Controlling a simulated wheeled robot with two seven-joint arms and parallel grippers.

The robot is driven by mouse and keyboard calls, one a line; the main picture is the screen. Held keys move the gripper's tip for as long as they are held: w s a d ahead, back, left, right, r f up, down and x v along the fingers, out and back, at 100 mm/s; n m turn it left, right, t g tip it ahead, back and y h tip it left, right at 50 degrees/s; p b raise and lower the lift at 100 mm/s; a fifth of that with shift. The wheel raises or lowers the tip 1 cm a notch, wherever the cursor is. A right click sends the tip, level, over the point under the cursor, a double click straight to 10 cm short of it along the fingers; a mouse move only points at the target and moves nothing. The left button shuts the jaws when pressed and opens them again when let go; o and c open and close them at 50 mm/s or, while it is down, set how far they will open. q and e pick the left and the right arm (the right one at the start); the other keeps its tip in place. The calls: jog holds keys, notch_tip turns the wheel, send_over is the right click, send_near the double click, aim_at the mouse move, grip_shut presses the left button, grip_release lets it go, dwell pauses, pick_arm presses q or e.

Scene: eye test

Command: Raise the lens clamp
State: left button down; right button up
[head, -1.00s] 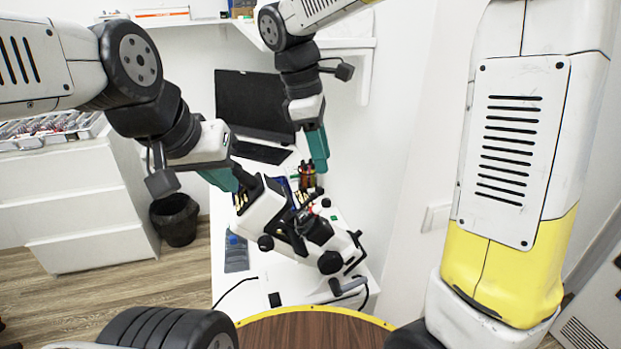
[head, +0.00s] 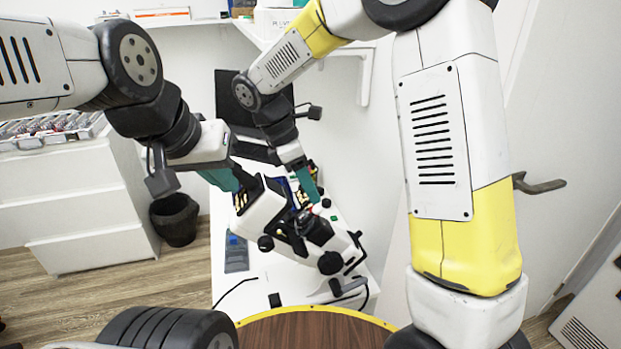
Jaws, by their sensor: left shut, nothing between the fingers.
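A white and black lens-measuring instrument (head: 302,237) stands tilted on the white table (head: 252,297). Its lens clamp is too small to tell apart from the other black parts (head: 299,226) in its middle. My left gripper (head: 236,184), with teal fingers, is shut and empty at the upper left end of the instrument. My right gripper (head: 311,195) points down just above the instrument's middle, by its right side. Its teal fingers overlap in this view, so I cannot tell whether they are open or touch the instrument.
A dark monitor (head: 225,98) stands at the back of the table. A grey flat object (head: 236,254) lies left of the instrument. A black bin (head: 175,219) and white drawers (head: 75,200) stand to the left. A wall shelf (head: 345,47) is above the table's right side.

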jog(key=shift+f, duration=0.15)
grip_shut()
dwell(1.4)
